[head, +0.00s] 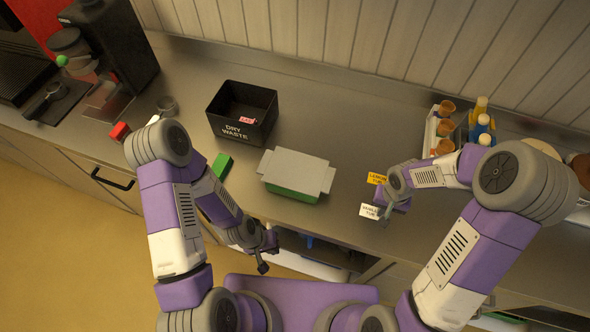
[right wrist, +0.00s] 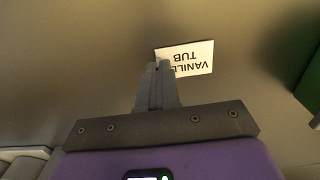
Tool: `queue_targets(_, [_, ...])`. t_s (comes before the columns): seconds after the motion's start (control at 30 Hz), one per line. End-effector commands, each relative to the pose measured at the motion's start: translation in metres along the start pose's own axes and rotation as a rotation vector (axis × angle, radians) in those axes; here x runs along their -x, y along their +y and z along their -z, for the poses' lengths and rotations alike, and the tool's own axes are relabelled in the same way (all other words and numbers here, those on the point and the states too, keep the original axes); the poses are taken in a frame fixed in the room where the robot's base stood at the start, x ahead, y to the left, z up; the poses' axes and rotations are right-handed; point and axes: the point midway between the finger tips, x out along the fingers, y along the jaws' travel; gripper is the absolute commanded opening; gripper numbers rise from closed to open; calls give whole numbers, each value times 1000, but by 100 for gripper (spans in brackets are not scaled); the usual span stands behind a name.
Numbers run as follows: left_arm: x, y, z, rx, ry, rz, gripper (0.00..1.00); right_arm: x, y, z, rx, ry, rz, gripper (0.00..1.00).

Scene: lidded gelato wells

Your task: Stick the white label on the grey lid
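The white label (head: 370,211), printed "VANILLA TUB", is at the right of the counter, just in front of the yellow label. It shows upside down in the right wrist view (right wrist: 190,58), its left end partly hidden by my fingertips. My right gripper (head: 386,220) has its fingers together at that end of the label and appears to pinch it; its fingertips also show in the right wrist view (right wrist: 158,66). The grey lid (head: 298,170) lies over a green tub (head: 291,191) mid-counter, left of the label. My left gripper (head: 264,258) is empty near the counter's front edge; its finger gap is unclear.
A yellow "LEMON TUB" label (head: 377,178) lies beside my right gripper. A black "DRY WASTE" bin (head: 233,128) stands behind left of the lid, with a green block (head: 222,165) in front. A rack with cups (head: 430,133) and bottles (head: 480,125) stand back right. Counter between lid and labels is clear.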

Motion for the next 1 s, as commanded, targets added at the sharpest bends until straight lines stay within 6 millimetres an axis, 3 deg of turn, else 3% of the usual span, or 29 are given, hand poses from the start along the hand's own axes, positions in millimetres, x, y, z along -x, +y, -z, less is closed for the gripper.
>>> queue_targets(1.0, [11, 4, 0, 0, 0, 0, 0, 20, -6, 0, 0, 0, 0, 0])
